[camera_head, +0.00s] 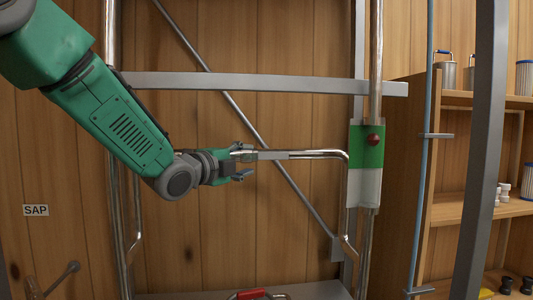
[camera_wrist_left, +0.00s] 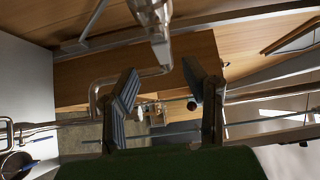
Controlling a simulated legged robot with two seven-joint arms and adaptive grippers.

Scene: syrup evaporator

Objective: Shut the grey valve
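My left gripper (camera_head: 243,164) reaches in from the left, with its fingers pointing right at the end of a shiny horizontal pipe (camera_head: 318,154). In the left wrist view the two fingers (camera_wrist_left: 163,90) stand wide apart, with nothing clearly held between them. A flat grey piece (camera_head: 272,155) lies along the pipe just past the fingertips; I cannot tell whether it is the grey valve's handle or whether a finger touches it. A grey lever with a rounded end (camera_head: 60,277) shows at the lower left below the SAP label. My right gripper is not in view.
A grey crossbar (camera_head: 260,83) runs above the gripper, and a diagonal rod (camera_head: 285,180) passes behind it. A green and white sleeve (camera_head: 366,165) wraps an upright pipe to the right. A red handle (camera_head: 250,294) is at the bottom. Shelves (camera_head: 475,208) stand far right.

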